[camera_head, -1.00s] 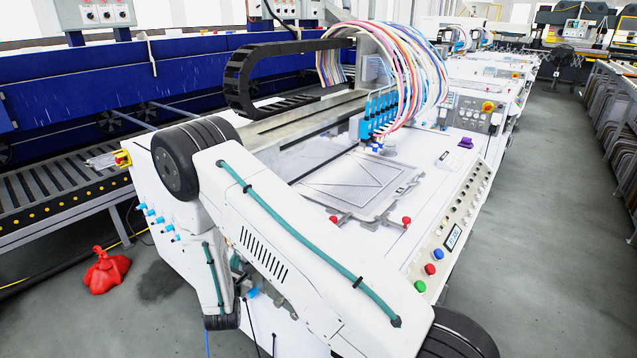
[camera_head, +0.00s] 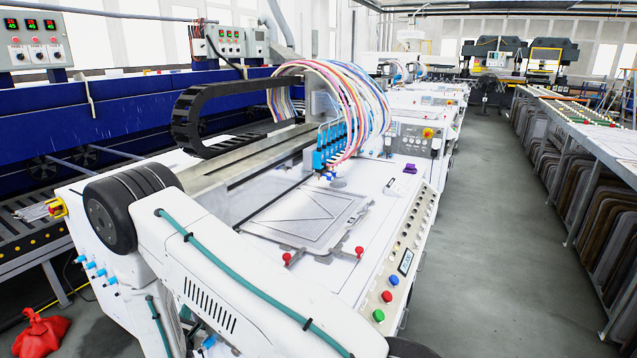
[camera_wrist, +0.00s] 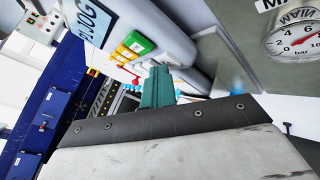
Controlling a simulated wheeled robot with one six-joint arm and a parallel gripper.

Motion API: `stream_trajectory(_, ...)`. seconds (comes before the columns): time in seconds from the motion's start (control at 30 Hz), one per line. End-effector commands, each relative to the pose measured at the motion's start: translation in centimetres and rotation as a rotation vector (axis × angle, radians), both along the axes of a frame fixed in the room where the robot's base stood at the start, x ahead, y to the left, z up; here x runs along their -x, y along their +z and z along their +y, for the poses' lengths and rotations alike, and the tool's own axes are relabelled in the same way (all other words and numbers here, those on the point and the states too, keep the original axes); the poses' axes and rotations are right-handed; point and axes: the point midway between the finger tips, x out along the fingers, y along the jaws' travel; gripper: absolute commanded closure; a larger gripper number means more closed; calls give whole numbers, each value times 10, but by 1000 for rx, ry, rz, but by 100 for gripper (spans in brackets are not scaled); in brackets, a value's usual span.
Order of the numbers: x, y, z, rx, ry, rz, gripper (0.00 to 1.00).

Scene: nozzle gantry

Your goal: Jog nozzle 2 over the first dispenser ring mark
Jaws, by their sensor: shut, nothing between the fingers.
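The row of blue nozzles (camera_head: 332,146) hangs from the gantry head in the head view, with many coloured tubes above it. I cannot tell which is nozzle 2. Below lies a grey plate in a frame (camera_head: 305,218) with red knobs at its near corners. No ring mark can be made out. My gripper (camera_wrist: 158,86) shows in the wrist view as teal fingers, shut and empty. In the head view my gripper is hidden behind my arm.
The machine's front panel carries green (camera_head: 378,315), red (camera_head: 387,296) and blue (camera_head: 393,281) buttons and a small display (camera_head: 405,261). A control box with an emergency stop (camera_head: 428,133) stands behind. A pressure gauge (camera_wrist: 291,40) is at the wrist view's upper right. The right aisle floor is clear.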

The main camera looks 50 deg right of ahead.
Motion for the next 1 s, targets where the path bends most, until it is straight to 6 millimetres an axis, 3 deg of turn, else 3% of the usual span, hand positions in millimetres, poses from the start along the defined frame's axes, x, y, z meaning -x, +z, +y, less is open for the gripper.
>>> stream_trajectory(0.77,0,0,0,0,-1,0,100)
stream_trajectory(1.0,2,0,8,0,0,0,100)
